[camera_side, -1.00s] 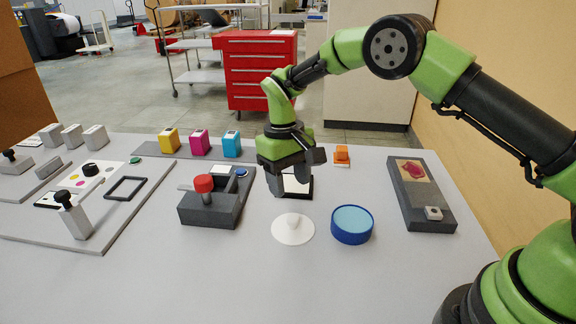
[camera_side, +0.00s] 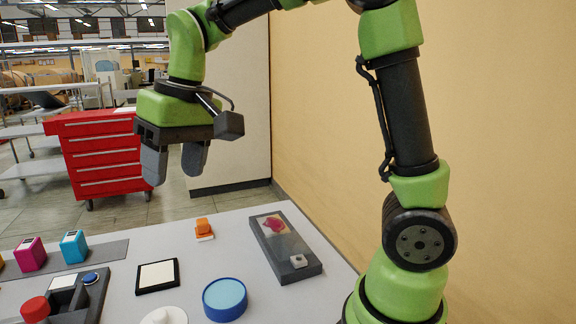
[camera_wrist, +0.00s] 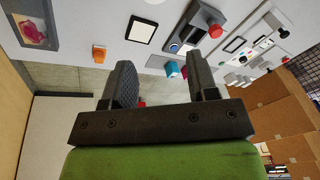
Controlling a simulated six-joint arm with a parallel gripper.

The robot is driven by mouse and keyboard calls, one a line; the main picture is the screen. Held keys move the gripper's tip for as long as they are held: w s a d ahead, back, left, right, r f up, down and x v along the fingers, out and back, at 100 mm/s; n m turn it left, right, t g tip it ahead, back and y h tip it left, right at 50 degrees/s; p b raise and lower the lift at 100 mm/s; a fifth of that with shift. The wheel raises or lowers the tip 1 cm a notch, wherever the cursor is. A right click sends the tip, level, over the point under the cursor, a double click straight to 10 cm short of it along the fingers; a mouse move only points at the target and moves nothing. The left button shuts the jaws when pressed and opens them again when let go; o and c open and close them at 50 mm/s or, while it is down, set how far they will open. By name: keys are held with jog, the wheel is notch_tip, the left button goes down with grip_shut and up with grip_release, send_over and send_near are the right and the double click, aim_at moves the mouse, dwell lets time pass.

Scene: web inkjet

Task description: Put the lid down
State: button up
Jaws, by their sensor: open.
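A white round lid with a knob (camera_side: 165,315) lies flat on the grey table at the bottom edge of the side view, partly cut off. Beside it to the right stands a round blue tub (camera_side: 225,314) with a light blue top face; the lid is apart from it. My gripper (camera_side: 174,172) is raised well above the table, open and empty, fingers pointing down. In the wrist view its two fingers (camera_wrist: 160,65) are spread with nothing held between them.
A black-framed white pad (camera_side: 157,276) lies behind the lid. An orange block (camera_side: 203,227) and a dark tray (camera_side: 284,248) are farther right. Cyan (camera_side: 74,246) and magenta (camera_side: 30,255) blocks stand left, near a red-knobbed fixture (camera_side: 35,309). A red cabinet (camera_side: 100,155) stands behind the table.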

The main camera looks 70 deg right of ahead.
jog(key=s+d+r+m+t, duration=0.1)
jog(key=s+t, duration=0.3)
jog(key=s, duration=1.2)
jog(key=shift+d+r+m+t+y, duration=0.2)
jog(key=shift+d+m+t+y, duration=0.15)
jog(key=shift+m, duration=0.25)
